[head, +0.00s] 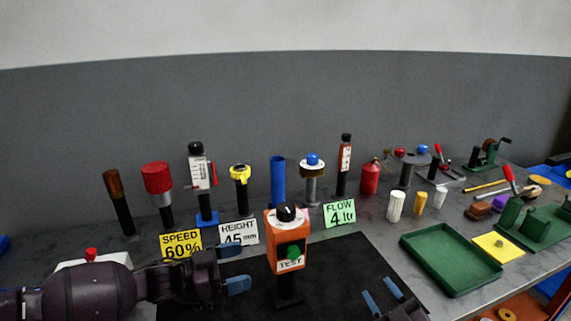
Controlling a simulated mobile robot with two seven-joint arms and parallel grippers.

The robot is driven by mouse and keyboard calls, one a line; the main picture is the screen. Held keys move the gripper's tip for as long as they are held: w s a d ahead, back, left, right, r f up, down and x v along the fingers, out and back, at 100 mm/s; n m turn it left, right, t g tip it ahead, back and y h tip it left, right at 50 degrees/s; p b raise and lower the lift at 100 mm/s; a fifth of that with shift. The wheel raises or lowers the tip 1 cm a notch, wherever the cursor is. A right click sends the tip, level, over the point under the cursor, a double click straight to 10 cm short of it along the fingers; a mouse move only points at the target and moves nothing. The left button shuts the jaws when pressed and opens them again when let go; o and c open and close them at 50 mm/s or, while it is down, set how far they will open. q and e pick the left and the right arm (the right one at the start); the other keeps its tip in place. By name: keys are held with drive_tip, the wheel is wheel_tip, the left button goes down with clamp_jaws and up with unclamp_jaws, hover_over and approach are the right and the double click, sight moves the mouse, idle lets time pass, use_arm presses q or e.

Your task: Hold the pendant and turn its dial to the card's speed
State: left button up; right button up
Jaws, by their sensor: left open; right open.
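An orange pendant (271,255) stands upright on a dark stand on the black mat, in the middle front. On its top is a black dial (286,212) with a white pointer mark. Its face has a green button and a TEST label. The yellow card (181,246) behind it to the left reads SPEED 60%. My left gripper (238,268) is open and empty, just left of the pendant and apart from it. My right gripper (382,296) is open and empty, low and to the right of the pendant. The dial's exact setting is too small to read.
A HEIGHT 45 mm card (239,232) and a green FLOW card (339,213) stand behind the pendant. Several upright tools line the back. A green tray (412,242) lies to the right. The black mat (345,252) is clear between pendant and tray.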

sight(283, 254)
drive_tip(key=w+a+r+n+g+y, duration=0.2)
drive_tip(key=a+r+n+g+y, duration=0.45)
drive_tip(key=r+n, duration=0.3)
drive_tip(key=w+a+r+n+g+y, duration=0.1)
drive_tip(key=a+r+n+g+y, duration=0.6)
drive_tip(key=n, duration=0.4)
drive_tip(key=a+r+n+g+h, duration=0.2)
drive_tip(key=a+n+g+h, duration=0.5)
drive_tip(key=a+g+h, duration=0.3)
drive_tip(key=w+d+r+m+t+h, duration=0.1)
drive_tip(key=w+h, duration=0.1)
drive_tip(key=h, duration=0.1)
drive_tip(key=w+d+r+m+t+h, duration=0.1)
drive_tip(key=w+r+m+t+h, duration=0.1)
drive_tip(key=w+h, duration=0.1)
drive_tip(key=w+d+r+m+t+h, duration=0.1)
drive_tip(key=w+d+r+h, duration=0.1)
drive_tip(key=w+h, duration=0.1)
drive_tip(key=shift+w+m+t+h, duration=0.1)
drive_tip(key=shift+m+t+h, duration=0.2)
drive_tip(key=shift+h, duration=0.55)
use_arm(q)
drive_tip(key=x, duration=1.1)
use_arm(e)
drive_tip(key=shift+w+d+r+m, duration=0.15)
drive_tip(key=shift+r+m, duration=0.1)
